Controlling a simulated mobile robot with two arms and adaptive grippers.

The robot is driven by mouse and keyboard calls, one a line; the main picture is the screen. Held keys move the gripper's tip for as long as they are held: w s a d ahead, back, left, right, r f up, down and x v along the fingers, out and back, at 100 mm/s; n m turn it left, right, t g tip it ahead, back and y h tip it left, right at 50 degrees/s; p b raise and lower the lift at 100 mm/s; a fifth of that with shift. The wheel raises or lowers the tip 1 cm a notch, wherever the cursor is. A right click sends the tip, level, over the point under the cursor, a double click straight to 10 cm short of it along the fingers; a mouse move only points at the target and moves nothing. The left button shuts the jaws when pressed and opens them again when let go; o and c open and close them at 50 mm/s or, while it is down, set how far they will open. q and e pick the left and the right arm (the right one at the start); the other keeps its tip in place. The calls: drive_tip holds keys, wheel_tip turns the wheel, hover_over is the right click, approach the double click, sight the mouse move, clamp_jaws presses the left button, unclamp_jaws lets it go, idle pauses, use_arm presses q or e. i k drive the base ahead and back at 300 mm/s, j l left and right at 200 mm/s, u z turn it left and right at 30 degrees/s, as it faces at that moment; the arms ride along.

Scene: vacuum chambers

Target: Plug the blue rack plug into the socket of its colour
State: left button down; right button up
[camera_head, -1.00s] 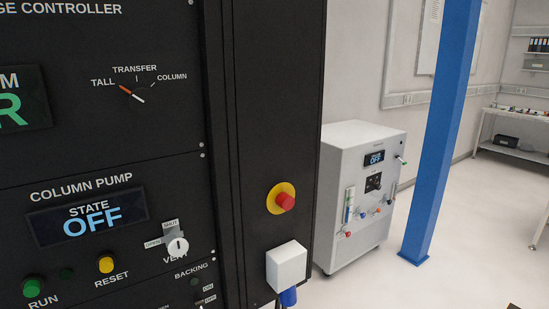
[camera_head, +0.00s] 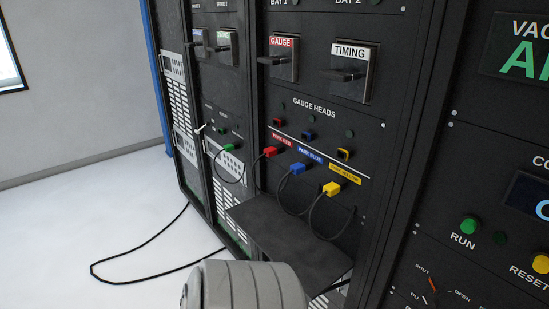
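The blue rack plug (camera_head: 297,168) sits at the panel beside the PARK BLUE label (camera_head: 310,155), with a black cable looping down from it. The blue-rimmed socket (camera_head: 308,135) is above it in the GAUGE HEADS row, and no plug shows in it. A red-rimmed socket (camera_head: 279,122) is to its left and a yellow-rimmed socket (camera_head: 344,154) to its right. Neither gripper shows; only a grey rounded part of my own arm is at the bottom middle.
A red plug (camera_head: 270,152), a yellow plug (camera_head: 331,189) and a green plug (camera_head: 229,148) hang nearby with black cables. A dark shelf (camera_head: 290,245) juts out below them. A black cable (camera_head: 130,273) lies on the otherwise clear floor at left.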

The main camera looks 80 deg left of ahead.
sight(299, 167)
drive_tip(key=u, duration=2.3)
